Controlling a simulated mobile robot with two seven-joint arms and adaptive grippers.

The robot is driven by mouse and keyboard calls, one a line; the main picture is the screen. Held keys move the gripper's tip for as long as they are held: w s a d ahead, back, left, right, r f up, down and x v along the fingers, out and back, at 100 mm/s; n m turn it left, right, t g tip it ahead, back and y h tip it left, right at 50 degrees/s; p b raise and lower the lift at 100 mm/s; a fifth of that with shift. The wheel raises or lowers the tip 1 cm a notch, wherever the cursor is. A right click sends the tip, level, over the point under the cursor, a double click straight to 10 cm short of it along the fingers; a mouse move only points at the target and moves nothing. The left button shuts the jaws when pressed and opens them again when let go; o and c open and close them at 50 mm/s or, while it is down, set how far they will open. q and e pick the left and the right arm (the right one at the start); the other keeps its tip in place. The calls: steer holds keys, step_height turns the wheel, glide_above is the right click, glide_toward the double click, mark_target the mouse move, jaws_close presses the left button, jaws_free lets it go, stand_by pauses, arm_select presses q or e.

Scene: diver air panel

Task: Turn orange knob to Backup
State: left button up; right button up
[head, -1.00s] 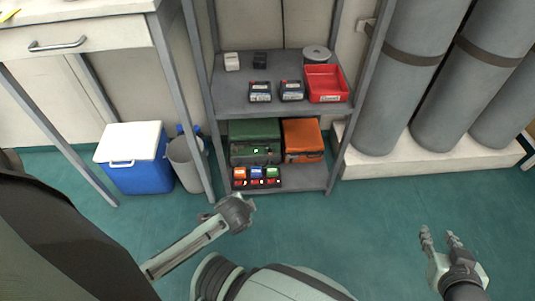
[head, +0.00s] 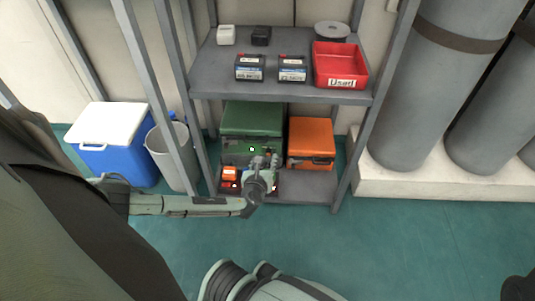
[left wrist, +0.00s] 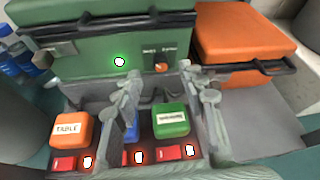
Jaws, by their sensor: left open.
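The orange knob (left wrist: 161,66) is small and sits on the front of the green case (left wrist: 100,35), right of a lit round lamp (left wrist: 120,62). Small labels are above the knob, too blurred to read surely; its pointing direction is unclear. The green case (head: 250,118) stands on the lower shelf in the head view, where my arm hides the knob. My left gripper (head: 264,161) is open in front of the case. In the left wrist view its fingers (left wrist: 160,82) are spread to either side below the knob, apparently not gripping it. My right gripper is out of view.
Orange, blue and green blocks with lit red switches stand in a low tray below the gripper. An orange case (head: 310,140) is close on the right. The upper shelf (head: 215,75) overhangs, with shelf posts at both sides. A bin (head: 170,160) stands left.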

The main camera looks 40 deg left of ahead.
mark_target(268, 154)
arm_select(q)
steer(key=shift+b+x, duration=0.55)
steer(key=shift+x, duration=1.2)
steer(key=shift+c, duration=0.2)
jaws_close()
